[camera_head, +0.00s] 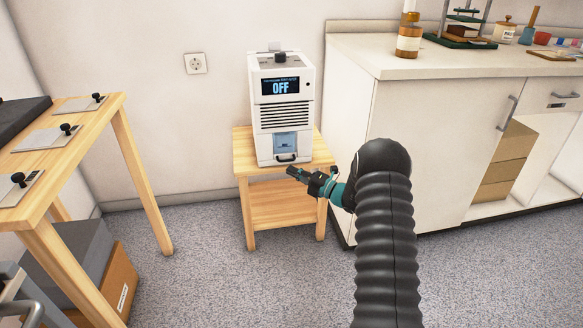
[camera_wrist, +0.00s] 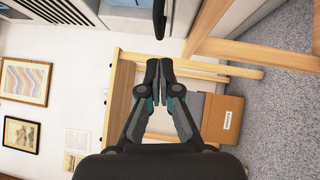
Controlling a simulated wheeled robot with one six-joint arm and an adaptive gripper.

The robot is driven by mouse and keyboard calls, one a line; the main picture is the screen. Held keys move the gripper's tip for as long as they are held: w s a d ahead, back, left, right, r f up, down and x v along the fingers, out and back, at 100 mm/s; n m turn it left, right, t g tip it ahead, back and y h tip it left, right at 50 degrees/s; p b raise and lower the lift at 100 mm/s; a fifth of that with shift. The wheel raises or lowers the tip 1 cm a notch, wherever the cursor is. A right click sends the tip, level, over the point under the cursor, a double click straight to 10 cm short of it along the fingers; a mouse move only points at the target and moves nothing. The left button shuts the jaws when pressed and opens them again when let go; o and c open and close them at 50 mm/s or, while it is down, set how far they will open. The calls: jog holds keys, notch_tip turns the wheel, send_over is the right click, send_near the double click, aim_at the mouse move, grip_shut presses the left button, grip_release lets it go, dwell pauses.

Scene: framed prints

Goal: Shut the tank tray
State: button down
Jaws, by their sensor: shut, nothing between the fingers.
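A white machine (camera_head: 282,88) with a lit "OFF" display stands on a small wooden table. Low on its front is the tank tray (camera_head: 285,141), with a bluish window and a dark handle (camera_head: 286,158) at the bottom. I cannot tell how far the tray stands out. My gripper (camera_head: 292,172) is just below and in front of the handle, apart from it as far as I can see. In the wrist view the shut, empty fingers (camera_wrist: 158,80) point toward the machine's front side, and the dark handle (camera_wrist: 160,18) shows at the top edge.
The small wooden table (camera_head: 278,207) bears the machine. A taller wooden table (camera_head: 60,185) with metal plates stands at left, with boxes beneath. A white counter (camera_head: 430,140) with lab ware is at right, close to my arm. Grey floor lies open in front.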

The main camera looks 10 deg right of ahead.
jog(key=s+a+v, duration=0.1)
jog(key=v, duration=0.9)
jog(key=s+a+f+n+g, duration=0.3)
jog(key=s+f+n+g, duration=0.3)
jog(key=n, duration=0.3)
jog(key=s+a+r+n+g+h, duration=0.1)
jog(key=s+a+n+g, duration=0.15)
jog(key=s+n, duration=0.4)
jog(key=s+a+r+n+g+h, duration=0.1)
jog(key=s+a+n+g+h, duration=0.1)
jog(key=s+n+g, duration=0.35)
jog(key=s+a+r+n+t+h, duration=0.3)
jog(key=s+r+n+h, duration=0.7)
jog(key=s+r+n, duration=1.2)
jog(key=shift+s+r+n+t+h, duration=0.35)
jog(key=shift+s+r+t, duration=0.6)
jog(key=shift+t, duration=0.45)
jog(key=shift+w+a, duration=0.1)
